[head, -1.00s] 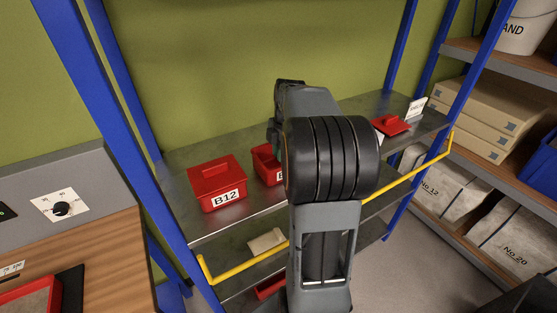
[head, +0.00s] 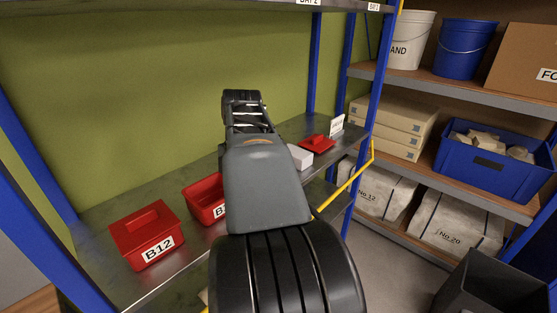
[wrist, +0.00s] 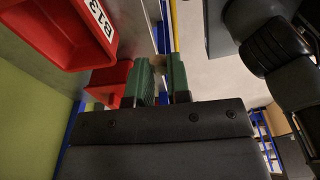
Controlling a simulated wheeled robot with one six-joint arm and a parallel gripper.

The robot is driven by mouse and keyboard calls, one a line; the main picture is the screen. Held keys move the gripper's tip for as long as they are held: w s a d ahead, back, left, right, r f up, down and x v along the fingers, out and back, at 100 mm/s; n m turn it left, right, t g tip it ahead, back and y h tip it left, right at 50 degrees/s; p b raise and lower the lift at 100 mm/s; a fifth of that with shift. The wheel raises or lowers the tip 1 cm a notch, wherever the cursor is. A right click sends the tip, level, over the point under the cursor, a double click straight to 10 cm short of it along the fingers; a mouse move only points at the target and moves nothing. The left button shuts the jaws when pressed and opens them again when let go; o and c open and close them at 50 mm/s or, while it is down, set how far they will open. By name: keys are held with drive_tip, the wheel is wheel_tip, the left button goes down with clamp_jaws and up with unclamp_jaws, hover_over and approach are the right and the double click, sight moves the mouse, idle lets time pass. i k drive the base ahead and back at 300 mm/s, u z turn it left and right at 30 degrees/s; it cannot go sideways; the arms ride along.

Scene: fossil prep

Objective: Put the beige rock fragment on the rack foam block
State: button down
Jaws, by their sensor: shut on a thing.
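My gripper (wrist: 161,66) shows in the wrist view with its two green fingers close together. It is shut on a small beige piece, the rock fragment (wrist: 158,61), of which only a little shows between the fingertips. In the head view my arm hides the fingers and the fragment. A pale grey-white block (head: 300,157), which looks like the foam block, stands on the rack shelf just right of my arm, partly hidden by it.
Blue posts, a yellow rail (head: 345,190) and an upper shelf (head: 190,5) bound the space.

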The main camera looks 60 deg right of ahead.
sight(294, 150)
drive_tip(key=k, duration=0.5)
drive_tip(key=u, duration=3.15)
drive_tip(key=k, duration=1.95)
drive_tip(key=z, duration=2.2)
